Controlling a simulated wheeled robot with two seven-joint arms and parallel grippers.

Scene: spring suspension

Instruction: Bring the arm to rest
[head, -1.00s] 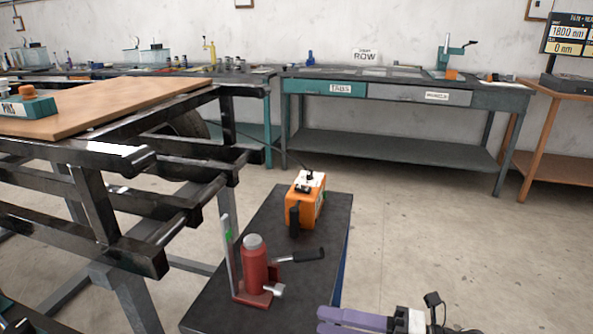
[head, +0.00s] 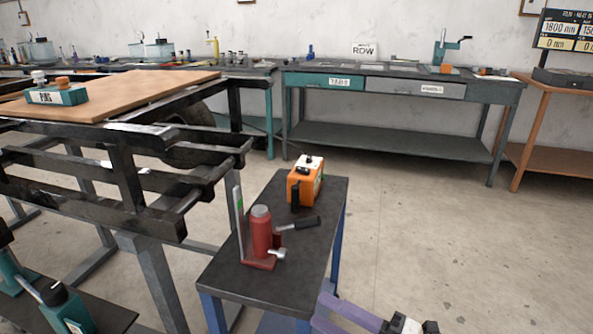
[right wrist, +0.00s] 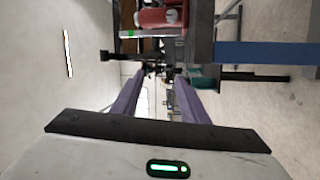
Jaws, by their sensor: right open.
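My right gripper (head: 322,310) shows at the bottom edge of the head view, right of the small dark-topped table. Its two purple fingers are apart and nothing is between them. In the right wrist view the open fingers (right wrist: 158,85) also hold nothing. The rest of the right arm is mostly cut off by the picture edge. My left gripper is not in view.
The small table (head: 225,278) bears a red bottle jack (head: 262,232) and an orange box (head: 303,186). A black metal frame (head: 150,222) with a wooden board (head: 150,96) stands left. A long workbench (head: 400,88) lines the wall. Floor at right is clear.

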